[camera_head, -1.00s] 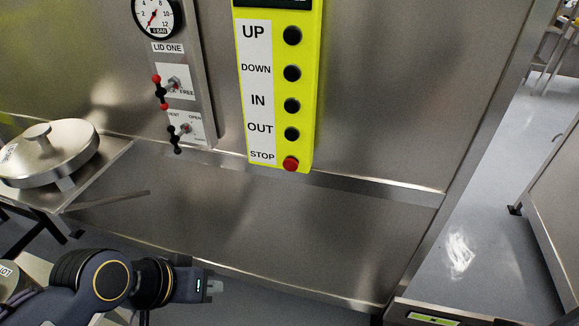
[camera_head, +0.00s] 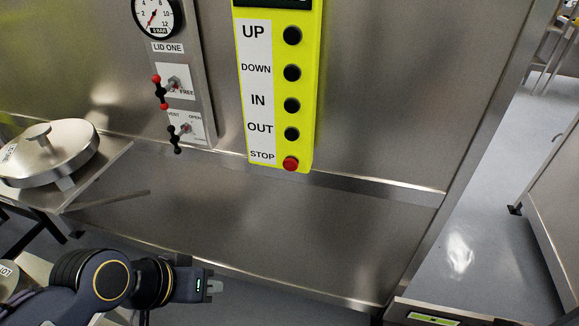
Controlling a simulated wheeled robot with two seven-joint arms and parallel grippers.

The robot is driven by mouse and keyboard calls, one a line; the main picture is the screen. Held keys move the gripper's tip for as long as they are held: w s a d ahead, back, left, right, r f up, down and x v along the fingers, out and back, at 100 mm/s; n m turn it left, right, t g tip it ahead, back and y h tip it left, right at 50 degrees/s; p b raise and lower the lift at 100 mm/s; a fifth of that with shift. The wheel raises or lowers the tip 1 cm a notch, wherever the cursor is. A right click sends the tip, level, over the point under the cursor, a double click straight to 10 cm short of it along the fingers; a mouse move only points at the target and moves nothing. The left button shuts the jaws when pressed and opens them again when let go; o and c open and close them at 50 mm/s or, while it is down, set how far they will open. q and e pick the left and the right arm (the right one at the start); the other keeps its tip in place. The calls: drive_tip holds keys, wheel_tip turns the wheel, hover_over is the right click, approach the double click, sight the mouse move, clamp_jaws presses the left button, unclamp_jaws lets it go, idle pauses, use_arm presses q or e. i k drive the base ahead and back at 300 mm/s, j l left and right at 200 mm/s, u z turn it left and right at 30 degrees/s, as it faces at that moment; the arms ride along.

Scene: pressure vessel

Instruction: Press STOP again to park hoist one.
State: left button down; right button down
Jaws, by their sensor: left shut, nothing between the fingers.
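The red STOP button (camera_head: 290,163) is at the bottom of the yellow hoist pendant (camera_head: 308,150) on the steel wall. Above it are black buttons labelled UP, DOWN, IN and OUT. My left gripper (camera_head: 216,287) is low in the view, below and to the left of the STOP button and well apart from it. It is shut and empty, pointing right. My right gripper does not show.
Left of the pendant is the LID ONE panel (camera_head: 203,80) with a pressure gauge (camera_head: 155,17) and two levers with red and black knobs. A round steel lid (camera_head: 48,152) sits at the left. A steel ledge (camera_head: 375,187) runs below the pendant.

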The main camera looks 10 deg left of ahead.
sight(291, 164)
drive_tip(key=i+u, duration=0.1)
drive_tip(key=u, duration=0.25)
drive_tip(key=i+u, duration=0.15)
drive_tip(key=u, duration=0.2)
drive_tip(key=i+u, duration=0.15)
drive_tip(key=u, duration=0.2)
